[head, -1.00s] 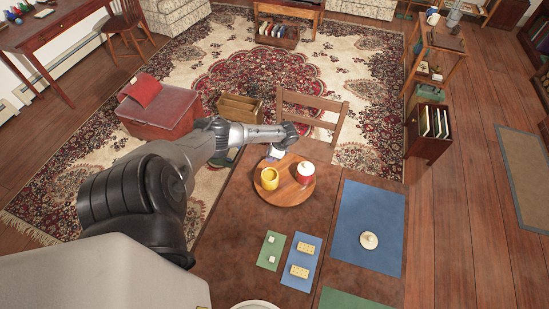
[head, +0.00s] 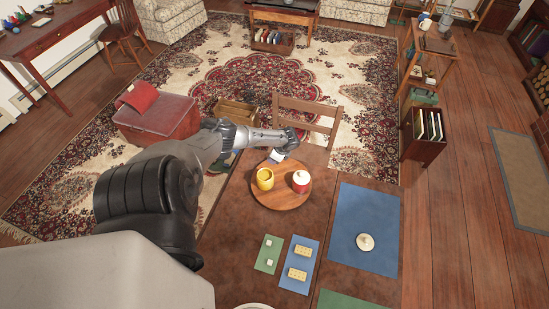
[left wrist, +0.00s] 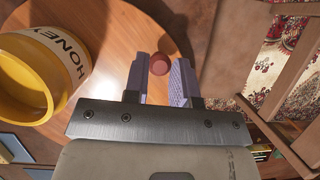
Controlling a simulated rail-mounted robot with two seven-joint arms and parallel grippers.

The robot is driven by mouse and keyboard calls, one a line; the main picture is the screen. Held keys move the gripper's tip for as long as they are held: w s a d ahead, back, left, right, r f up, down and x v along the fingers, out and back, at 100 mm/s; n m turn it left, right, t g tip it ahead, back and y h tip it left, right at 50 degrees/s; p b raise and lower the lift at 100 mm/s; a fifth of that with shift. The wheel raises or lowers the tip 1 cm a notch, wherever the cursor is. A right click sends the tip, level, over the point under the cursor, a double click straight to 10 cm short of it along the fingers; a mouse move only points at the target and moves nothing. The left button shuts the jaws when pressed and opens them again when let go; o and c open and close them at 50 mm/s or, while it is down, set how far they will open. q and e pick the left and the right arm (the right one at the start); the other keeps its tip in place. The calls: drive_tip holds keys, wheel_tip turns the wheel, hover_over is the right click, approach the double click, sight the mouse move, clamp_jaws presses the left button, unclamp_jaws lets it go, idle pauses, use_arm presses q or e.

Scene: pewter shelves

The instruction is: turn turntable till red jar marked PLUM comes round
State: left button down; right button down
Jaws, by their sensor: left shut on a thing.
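My left gripper (head: 276,157) is at the turntable's far edge. In the left wrist view my left gripper (left wrist: 159,70) is shut on a round reddish-brown knob (left wrist: 159,64). My right gripper is out of view.
A wooden chair (head: 308,105) stands just beyond the table's far edge, close to my left gripper. A blue mat (head: 365,215) with a round pale object (head: 365,242) lies at right. Green (head: 268,254) and blue (head: 300,264) cards lie in front.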

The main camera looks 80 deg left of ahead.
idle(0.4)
use_arm(q)
drive_tip(key=c, duration=0.9)
unclamp_jaws()
drive_tip(key=shift+c, duration=0.2)
drive_tip(key=shift+w+d+r, duration=0.1)
drive_tip(key=shift+w+r, duration=0.05)
drive_tip(key=shift+r, duration=0.35)
drive_tip(key=p+v, duration=0.1)
drive_tip(key=v, duration=1.1)
drive_tip(key=shift+r+p, duration=0.35)
drive_tip(key=shift+w, duration=0.1)
